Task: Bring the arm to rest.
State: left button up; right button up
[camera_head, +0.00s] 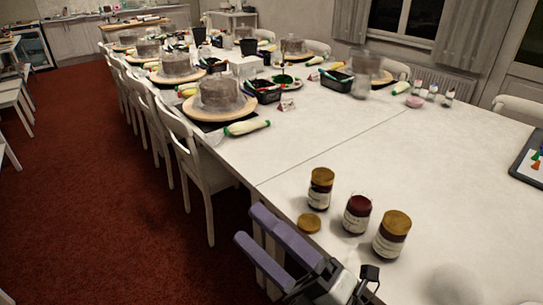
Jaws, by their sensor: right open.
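My right gripper (251,223) is at the bottom middle of the head view. Its two purple fingers are spread apart and point to the upper left, with nothing between them. It hangs by the near left edge of the long white table (350,140). It is apart from the jars in this view. A loose gold lid (309,223) lies on the table just beyond the fingers. My left gripper is out of view.
Two gold-lidded jars (320,190) (392,236) stand near the gripper, with an open dark-red jar (357,214) between them. White chairs (195,150) line the table's left side. Turntables with cakes (219,92) stand further back.

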jog(key=w+d+f+m+t+h, duration=0.3)
jog(key=d+f+m+h, duration=0.55)
jog(key=f+m, duration=0.3)
jog(key=s+d+f+m+g+h, duration=0.1)
jog(key=s+d+f+m+h, duration=0.1)
jog(key=f, duration=0.3)
jog(key=s+d+f+m+g+h, duration=0.1)
jog(key=s+d+f+m, duration=0.1)
jog(key=f+m, duration=0.2)
jog(key=s+d+f+m+g+h, duration=0.2)
jog(key=f+m, duration=0.2)
jog(key=f, duration=0.2)
jog(key=shift+d+f+h, duration=0.35)
jog(key=shift+d+f, duration=0.05)
jog(key=s+d+f+m+g, duration=0.1)
jog(key=s+f, duration=0.2)
jog(key=s+d+f+m+g+h, duration=0.1)
jog(key=s+f+m+g, duration=0.1)
jog(key=s+f, duration=0.1)
jog(key=s+d+f+m+g, duration=0.1)
jog(key=s+f+m, duration=0.1)
jog(key=s+f, duration=0.1)
jog(key=shift+s+d+f+h, duration=0.3)
jog(key=shift+s+f, duration=0.05)
jog(key=shift+s, duration=0.25)
jog(key=shift+c, duration=0.3)
